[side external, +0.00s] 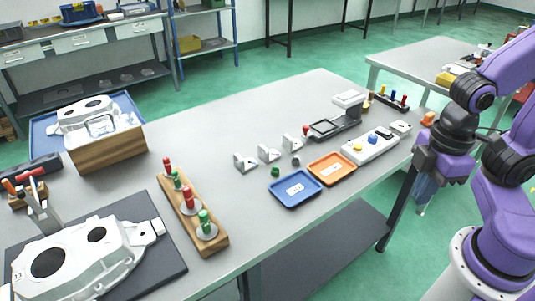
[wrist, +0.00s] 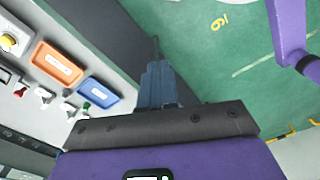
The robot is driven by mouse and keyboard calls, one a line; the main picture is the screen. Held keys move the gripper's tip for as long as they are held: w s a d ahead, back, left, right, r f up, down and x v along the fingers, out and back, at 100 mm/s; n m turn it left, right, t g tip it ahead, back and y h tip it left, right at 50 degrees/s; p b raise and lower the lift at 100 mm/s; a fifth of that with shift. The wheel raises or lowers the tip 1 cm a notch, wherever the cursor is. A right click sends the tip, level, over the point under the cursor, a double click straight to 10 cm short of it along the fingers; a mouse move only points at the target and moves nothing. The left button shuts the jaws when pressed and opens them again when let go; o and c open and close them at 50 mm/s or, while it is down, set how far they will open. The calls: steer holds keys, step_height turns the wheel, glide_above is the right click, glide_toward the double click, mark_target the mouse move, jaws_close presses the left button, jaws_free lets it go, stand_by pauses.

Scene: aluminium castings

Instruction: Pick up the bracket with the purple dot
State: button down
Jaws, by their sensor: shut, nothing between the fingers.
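Three small silver brackets stand in a slanted row on the grey table in the side view: a left one (side external: 245,162), a middle one (side external: 268,153) and a right one (side external: 292,142). They are too small for me to tell which bears a purple dot. In the wrist view, small pale brackets (wrist: 67,107) lie at the left, beside the trays. My gripper (side external: 422,204) is off the table's right edge, low and well away from the brackets. In the wrist view its fingers (wrist: 156,45) are together and empty, over the green floor.
A blue tray (side external: 295,201) and an orange tray (side external: 332,180) lie in front of the brackets. A white button box (side external: 370,157), a scale-like device (side external: 335,130) and a wooden peg block (side external: 180,215) stand around them. The table's back middle is clear.

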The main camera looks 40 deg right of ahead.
steer(key=c, duration=1.1)
jaws_free()
